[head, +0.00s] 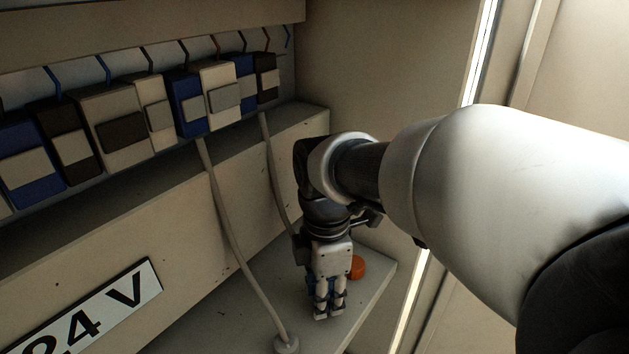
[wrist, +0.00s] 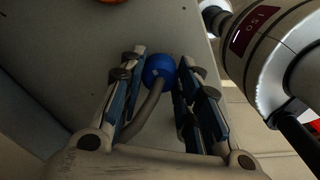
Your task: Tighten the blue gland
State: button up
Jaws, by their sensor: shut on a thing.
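The blue gland (wrist: 158,69) is a round blue cap between my fingertips in the wrist view, with a grey cable (wrist: 146,112) coming out of it. My gripper (head: 328,312) points down at the grey shelf in the head view. It is shut on the blue gland, one finger on each side; the fingers also show in the wrist view (wrist: 162,62). In the head view the fingers mostly hide the gland, and I cannot tell it from the blue finger parts.
An orange round part (head: 357,267) stands just right of my gripper. A pale gland (head: 287,344) with a cable (head: 235,250) stands at front left on the shelf (head: 368,290). Terminal modules (head: 125,128) line the upper left. A 24 V label (head: 100,310) is on the front panel.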

jog(key=c, duration=0.4)
jog(key=m, duration=0.5)
jog(key=shift+m, duration=0.4)
jog(key=m, duration=0.6)
jog(key=shift+p, duration=0.3)
jog(key=m, duration=0.6)
jog(key=shift+r+m, duration=0.1)
jog(key=shift+m, duration=0.3)
jog(key=m, duration=0.5)
